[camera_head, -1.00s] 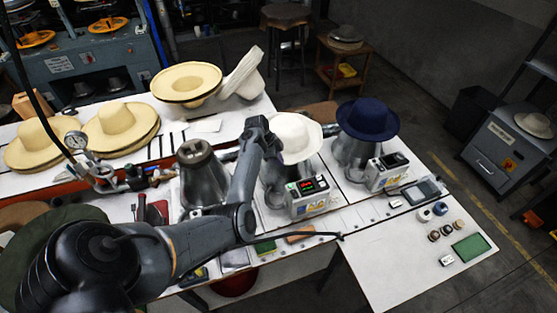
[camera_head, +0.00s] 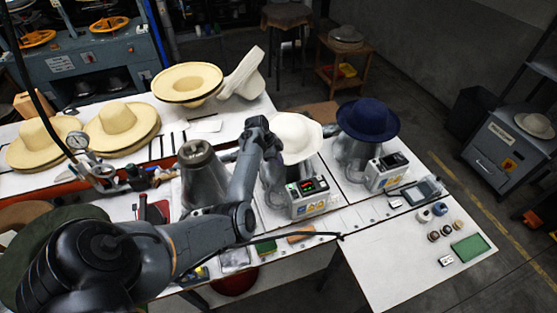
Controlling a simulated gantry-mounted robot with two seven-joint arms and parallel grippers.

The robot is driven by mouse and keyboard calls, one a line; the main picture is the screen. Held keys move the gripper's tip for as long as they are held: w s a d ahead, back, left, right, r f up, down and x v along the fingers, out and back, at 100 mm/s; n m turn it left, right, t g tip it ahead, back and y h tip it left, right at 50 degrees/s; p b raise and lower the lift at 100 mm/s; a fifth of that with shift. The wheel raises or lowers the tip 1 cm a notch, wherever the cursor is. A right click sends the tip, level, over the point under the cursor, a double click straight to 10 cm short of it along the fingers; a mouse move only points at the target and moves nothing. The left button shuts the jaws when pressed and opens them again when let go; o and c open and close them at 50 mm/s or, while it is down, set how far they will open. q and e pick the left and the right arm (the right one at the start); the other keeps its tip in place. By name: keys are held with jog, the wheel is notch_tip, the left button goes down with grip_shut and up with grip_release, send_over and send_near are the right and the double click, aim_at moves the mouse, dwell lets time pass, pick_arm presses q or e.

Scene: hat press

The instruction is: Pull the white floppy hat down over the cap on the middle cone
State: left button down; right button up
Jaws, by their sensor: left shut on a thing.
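The white floppy hat (camera_head: 298,136) sits over the top of the middle metal cone (camera_head: 274,186), its brim spreading around it. The cap beneath is hidden by the hat. My left gripper (camera_head: 273,154) is at the left side of the hat and is shut on its brim; its fingertips are mostly hidden behind my wrist. My left arm crosses in front of the left cone and the middle cone. My right gripper is not in view.
A control box (camera_head: 309,197) stands before the middle cone. Straw hats (camera_head: 122,128) lie at the left. The front right table (camera_head: 395,262) has free room.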

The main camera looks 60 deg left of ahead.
pick_arm(q)
jog(key=shift+f, duration=0.45)
dwell(0.4)
jog(key=c, duration=1.1)
grip_release()
jog(key=shift+c, duration=0.2)
jog(key=w+d+p+v, duration=0.1)
jog(key=p+v, duration=0.6)
jog(key=p, duration=0.1)
jog(key=shift+a+r, duration=0.25)
jog(key=shift+r, duration=0.1)
